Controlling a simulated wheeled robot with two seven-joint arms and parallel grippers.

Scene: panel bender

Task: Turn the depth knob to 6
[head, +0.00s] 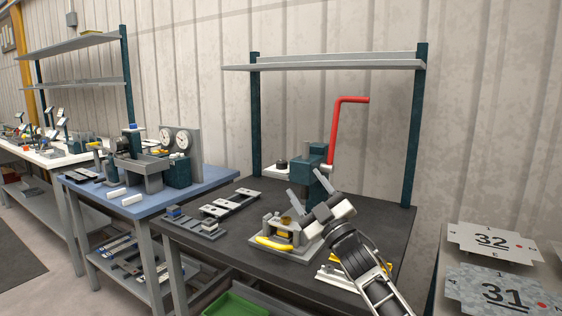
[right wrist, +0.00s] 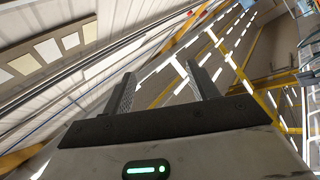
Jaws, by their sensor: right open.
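A teal machine (head: 314,160) with a long red crank lever (head: 336,130) stands at the back of the dark table. A small dark round knob (head: 281,163) sits on a pale plate at its left; I cannot tell if this is the depth knob, and no number is readable. My right gripper (head: 305,182) is in front of the teal machine, pointing up, and partly covers it. Its fingers are apart and empty. In the right wrist view the fingers (right wrist: 161,72) stand apart with only distant walls and beams between them. My left gripper is not in view.
A grey fixture with a yellow handle (head: 273,243) stands beside my right gripper. Flat grey parts (head: 230,204) lie to the left on the dark table. A shelf (head: 325,65) spans above between teal posts. A blue bench (head: 150,208) with gauges stands left. Numbered plates (head: 491,240) are at right.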

